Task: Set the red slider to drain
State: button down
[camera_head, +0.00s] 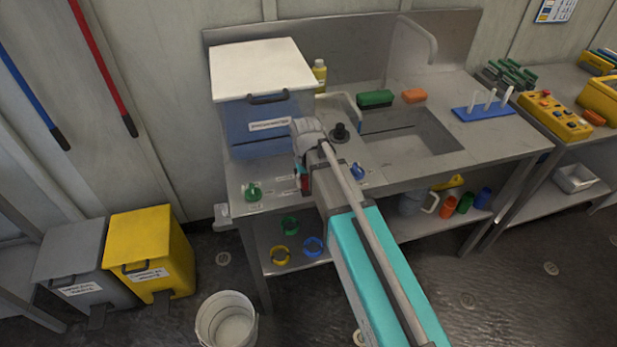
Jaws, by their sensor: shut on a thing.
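The red slider (305,184) shows as a small red piece at the front edge of the steel sink bench, left of the basin. My gripper (301,173) is over it and shut on it, with the fingertips mostly hidden by my own arm. Pale label strips lie just left of the slider, but their words are too small to read. I cannot tell which mark the slider stands at.
A green knob (253,193) sits left of the slider and a blue knob (357,173) right of it. A blue container with a white lid (260,68) stands behind. A black knob (340,134) and the sink basin (412,140) are to the right.

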jog(key=shift+c, duration=1.2)
grip_release()
jog(key=shift+d+r, duration=0.1)
